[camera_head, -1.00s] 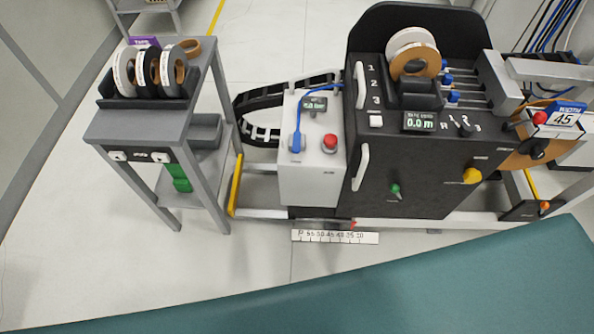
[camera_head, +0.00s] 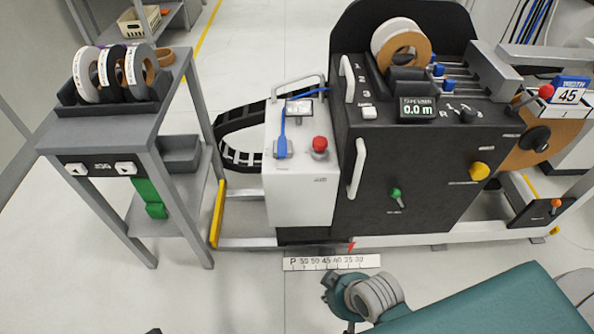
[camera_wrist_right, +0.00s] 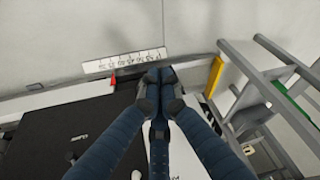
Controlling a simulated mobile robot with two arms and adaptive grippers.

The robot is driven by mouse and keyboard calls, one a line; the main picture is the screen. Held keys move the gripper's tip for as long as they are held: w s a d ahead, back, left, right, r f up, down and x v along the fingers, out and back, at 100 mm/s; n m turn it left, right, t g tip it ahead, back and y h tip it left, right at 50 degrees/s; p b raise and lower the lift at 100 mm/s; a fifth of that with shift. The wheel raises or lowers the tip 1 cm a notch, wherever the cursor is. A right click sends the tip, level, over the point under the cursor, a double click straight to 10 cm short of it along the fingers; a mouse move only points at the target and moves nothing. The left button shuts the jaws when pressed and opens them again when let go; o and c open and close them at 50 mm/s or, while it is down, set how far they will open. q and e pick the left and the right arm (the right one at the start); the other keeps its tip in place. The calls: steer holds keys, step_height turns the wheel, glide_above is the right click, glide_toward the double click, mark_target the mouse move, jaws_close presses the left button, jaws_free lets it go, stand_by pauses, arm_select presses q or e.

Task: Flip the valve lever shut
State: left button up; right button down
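Several handles could be the valve lever, and I cannot tell which one it is. A green-tipped lever (camera_head: 396,194) sits on the black machine's front panel. A small orange-tipped lever (camera_head: 556,204) is on a black plate at the lower right. A blue handle (camera_head: 283,148) is on the white cabinet. In the right wrist view my right gripper (camera_wrist_right: 160,80) has its dark blue fingers drawn together at the tips, and I see nothing held. The head view shows a teal and grey part of my arm at the bottom, but no fingers. My left gripper is not in view.
The black machine (camera_head: 425,215) and the white cabinet (camera_head: 300,195) stand side by side. A scale strip (camera_head: 331,262) lies in front; it also shows in the right wrist view (camera_wrist_right: 124,61). A grey tape-roll table (camera_head: 75,140) is at left. A yellow knob (camera_head: 480,171) protrudes from the machine.

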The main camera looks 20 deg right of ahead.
steer(key=w+a+r+m+t+y+b, duration=0.2)
steer(key=w+a+r+m+t+y, duration=0.15)
steer(key=w+r, duration=0.4)
steer(key=w+a+r+m+t+y+b, duration=0.1)
steer(key=w+a+r+m+t+y, duration=0.15)
steer(key=w+a+r+t, duration=0.5)
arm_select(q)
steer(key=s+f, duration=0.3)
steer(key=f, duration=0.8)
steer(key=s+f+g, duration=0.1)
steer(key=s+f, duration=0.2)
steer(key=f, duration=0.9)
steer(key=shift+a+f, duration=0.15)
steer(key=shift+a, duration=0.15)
arm_select(e)
steer(key=w+d+m+t+h, duration=0.1)
steer(key=w+d+m+h, duration=0.3)
steer(key=d+m, duration=0.3)
steer(key=w+d+r+m+t+h, duration=0.1)
steer(key=w+d+m, duration=0.4)
steer(key=d, duration=0.5)
steer(key=m+t+h, duration=0.1)
steer(key=h, duration=0.1)
steer(key=shift+r+m+h, duration=0.15)
steer(key=shift+m+h, duration=0.25)
